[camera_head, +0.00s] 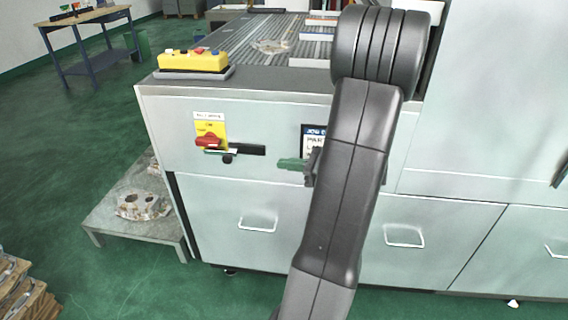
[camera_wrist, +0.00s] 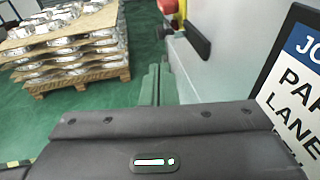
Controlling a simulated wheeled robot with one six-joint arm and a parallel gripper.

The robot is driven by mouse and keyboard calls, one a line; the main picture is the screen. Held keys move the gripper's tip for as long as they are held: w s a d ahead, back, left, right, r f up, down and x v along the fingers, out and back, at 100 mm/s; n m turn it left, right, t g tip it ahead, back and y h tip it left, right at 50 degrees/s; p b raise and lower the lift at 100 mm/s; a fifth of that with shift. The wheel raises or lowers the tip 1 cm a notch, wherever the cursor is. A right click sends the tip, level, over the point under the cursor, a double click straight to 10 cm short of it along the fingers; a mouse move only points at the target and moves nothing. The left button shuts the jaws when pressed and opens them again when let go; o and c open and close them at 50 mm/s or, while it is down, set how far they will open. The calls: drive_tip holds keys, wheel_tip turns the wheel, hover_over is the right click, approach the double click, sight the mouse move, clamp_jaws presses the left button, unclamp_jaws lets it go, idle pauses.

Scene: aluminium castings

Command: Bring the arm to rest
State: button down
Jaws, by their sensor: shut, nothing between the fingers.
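My gripper (camera_head: 286,164) shows in the camera_head view as a short green piece beside my dark arm, in front of the white machine cabinet (camera_head: 330,222). My forearm hides part of the cabinet and of the gripper's mount. In the camera_wrist view my gripper (camera_wrist: 158,84) has its two green fingers close together, with nothing held. The cabinet front is close on its right in that view.
A red rotary switch (camera_head: 210,141) and a dark handle are on the cabinet front. A sign (camera_wrist: 297,75) stands close at right. A low platform (camera_head: 120,216) bears a casting (camera_head: 143,206). Stacked castings on pallets (camera_wrist: 65,45) stand beyond. Green floor lies open at left.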

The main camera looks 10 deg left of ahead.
sight(231, 159)
drive_tip(key=b+x, duration=0.1)
drive_tip(key=x, duration=1.3)
drive_tip(key=shift+b, duration=0.3)
drive_tip(key=shift+r, duration=0.1)
